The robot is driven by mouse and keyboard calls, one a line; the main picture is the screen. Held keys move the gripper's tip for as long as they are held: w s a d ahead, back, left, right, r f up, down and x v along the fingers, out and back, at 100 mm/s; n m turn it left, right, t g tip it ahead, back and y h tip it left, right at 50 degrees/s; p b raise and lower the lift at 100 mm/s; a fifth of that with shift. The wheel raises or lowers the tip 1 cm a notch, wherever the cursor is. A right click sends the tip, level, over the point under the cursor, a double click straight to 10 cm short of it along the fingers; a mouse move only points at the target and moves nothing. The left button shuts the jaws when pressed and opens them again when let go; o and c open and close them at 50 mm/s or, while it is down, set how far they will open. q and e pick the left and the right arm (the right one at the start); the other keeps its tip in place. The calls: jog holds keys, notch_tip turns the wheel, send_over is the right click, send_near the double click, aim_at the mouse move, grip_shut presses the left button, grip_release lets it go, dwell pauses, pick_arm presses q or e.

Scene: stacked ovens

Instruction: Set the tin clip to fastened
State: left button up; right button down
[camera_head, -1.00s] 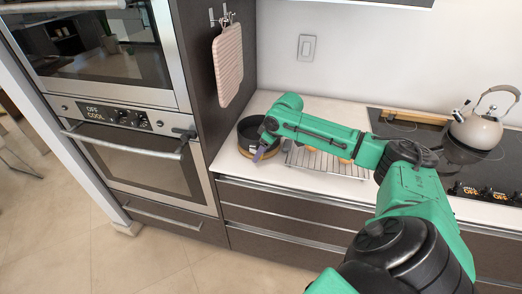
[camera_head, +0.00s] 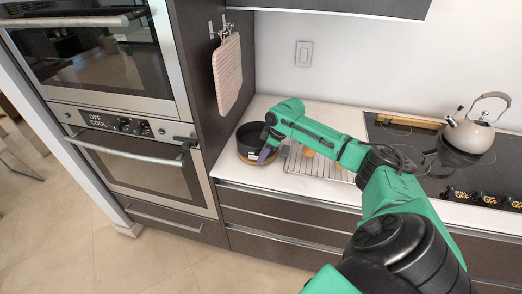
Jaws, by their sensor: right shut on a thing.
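A round dark tin (camera_head: 248,135) with a tan base stands on the white counter beside the tall oven cabinet. My right gripper (camera_head: 264,155) is at the right side of the tin, where its clip would be. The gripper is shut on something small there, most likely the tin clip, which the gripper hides. Whether the clip is fastened cannot be told. My left gripper is not in view.
A wire rack (camera_head: 318,165) lies right of the tin, partly under my right arm. A kettle (camera_head: 470,132) stands on the black cooktop (camera_head: 420,143). Stacked ovens (camera_head: 140,165) are at the left.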

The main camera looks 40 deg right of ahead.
jog(key=c, duration=0.8)
grip_release()
jog(key=shift+o, duration=0.2)
